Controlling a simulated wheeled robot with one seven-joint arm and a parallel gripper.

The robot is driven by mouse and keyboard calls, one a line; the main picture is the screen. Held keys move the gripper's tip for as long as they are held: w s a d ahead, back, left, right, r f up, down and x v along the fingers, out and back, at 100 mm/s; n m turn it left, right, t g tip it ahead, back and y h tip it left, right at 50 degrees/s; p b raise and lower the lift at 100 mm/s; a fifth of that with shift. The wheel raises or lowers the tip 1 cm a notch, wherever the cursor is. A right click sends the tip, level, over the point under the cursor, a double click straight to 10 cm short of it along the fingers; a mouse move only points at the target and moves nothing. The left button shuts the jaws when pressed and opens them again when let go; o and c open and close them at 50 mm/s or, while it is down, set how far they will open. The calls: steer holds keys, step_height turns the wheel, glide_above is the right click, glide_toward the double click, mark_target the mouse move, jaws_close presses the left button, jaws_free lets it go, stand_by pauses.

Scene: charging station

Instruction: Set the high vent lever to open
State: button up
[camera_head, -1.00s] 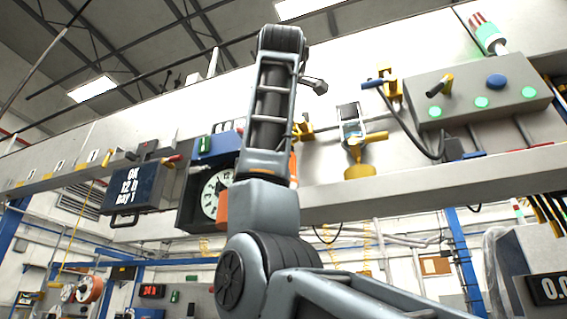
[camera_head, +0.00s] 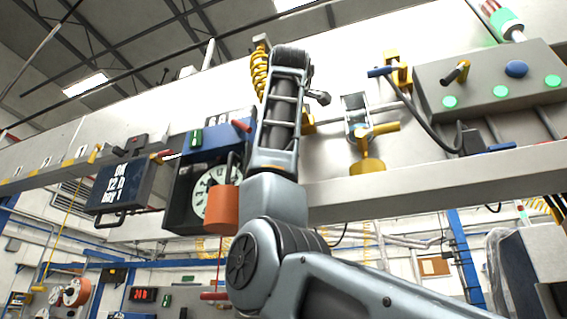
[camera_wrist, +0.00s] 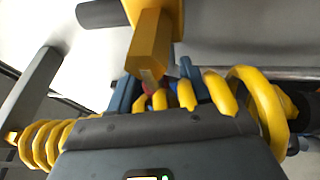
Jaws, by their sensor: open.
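In the wrist view a yellow bar (camera_wrist: 150,45) with a dark round cross-piece at its upper end reaches down towards my gripper (camera_wrist: 158,92). It looks like a lever, but I cannot tell for sure that it is the high vent lever. My gripper is open, its blue-grey fingers on either side of the bar's lower end; contact cannot be told. In the head view my arm hides the gripper and most of a yellow part (camera_head: 309,122) on the wall beside it. A yellow-handled fixture (camera_head: 372,132) stands further right.
A yellow coiled hose (camera_wrist: 265,110) loops close around my gripper; it also shows in the head view (camera_head: 260,75). A clock box (camera_head: 178,205), an orange cylinder (camera_head: 222,208) and a dark display (camera_head: 122,187) are left of my arm. A grey button box (camera_head: 480,85) is at the right.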

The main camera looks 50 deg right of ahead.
steer(key=shift+w+d, duration=0.1)
steer(key=shift+c, duration=0.4)
jaws_close()
